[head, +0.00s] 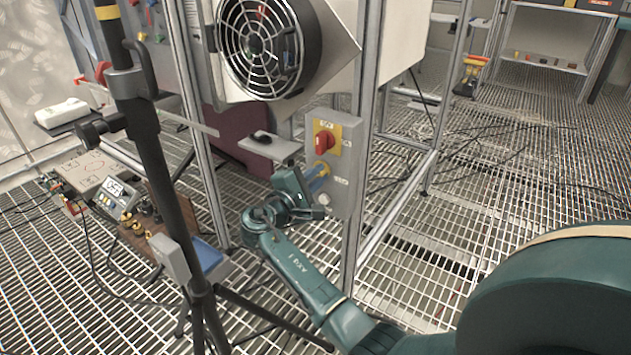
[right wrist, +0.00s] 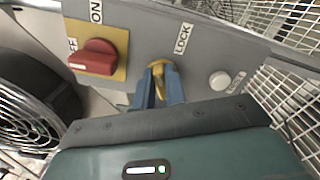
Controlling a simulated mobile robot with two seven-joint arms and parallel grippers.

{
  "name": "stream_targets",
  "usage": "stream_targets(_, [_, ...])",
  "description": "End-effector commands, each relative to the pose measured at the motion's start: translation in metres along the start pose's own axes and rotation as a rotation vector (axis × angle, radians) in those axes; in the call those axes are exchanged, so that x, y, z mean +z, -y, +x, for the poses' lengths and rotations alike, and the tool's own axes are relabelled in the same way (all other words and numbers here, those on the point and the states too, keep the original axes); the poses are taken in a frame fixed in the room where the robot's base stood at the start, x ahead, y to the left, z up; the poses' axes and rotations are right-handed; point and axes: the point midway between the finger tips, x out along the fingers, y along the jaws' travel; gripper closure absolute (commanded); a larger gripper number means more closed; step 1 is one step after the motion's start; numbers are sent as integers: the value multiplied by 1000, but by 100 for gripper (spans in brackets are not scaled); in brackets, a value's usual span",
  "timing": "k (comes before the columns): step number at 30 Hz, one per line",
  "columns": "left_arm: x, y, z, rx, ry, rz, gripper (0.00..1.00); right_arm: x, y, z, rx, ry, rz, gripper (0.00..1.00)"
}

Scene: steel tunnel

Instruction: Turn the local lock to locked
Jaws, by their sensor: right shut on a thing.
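The local lock is a yellow, brass-like knob (right wrist: 158,82) under a LOCK label on a grey control panel (right wrist: 215,52). The panel also shows in the head view (head: 346,172), fixed to a metal upright. My right gripper (right wrist: 160,88) has its two blue fingers shut on the lock knob, one on each side. In the head view my right gripper (head: 318,178) reaches the panel's lower half from the left, and its body hides much of the lock. My left gripper is not in view.
A red rotary switch on a yellow plate (head: 325,140) sits above the lock, and a white round button (right wrist: 219,80) sits beside it. A fan (head: 262,45) is above. A black tripod (head: 160,150) stands left. Grated floor on the right has cables.

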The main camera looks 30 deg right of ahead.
Motion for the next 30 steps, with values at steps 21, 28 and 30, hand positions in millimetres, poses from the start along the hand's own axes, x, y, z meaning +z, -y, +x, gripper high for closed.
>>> stream_targets(21, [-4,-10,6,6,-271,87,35,-1,5,1,0,1,450,100])
stream_targets(28, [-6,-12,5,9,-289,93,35,0,4,1,0,1,478,100])
stream_targets(30, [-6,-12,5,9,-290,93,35,0,4,1,1,1,480,100])
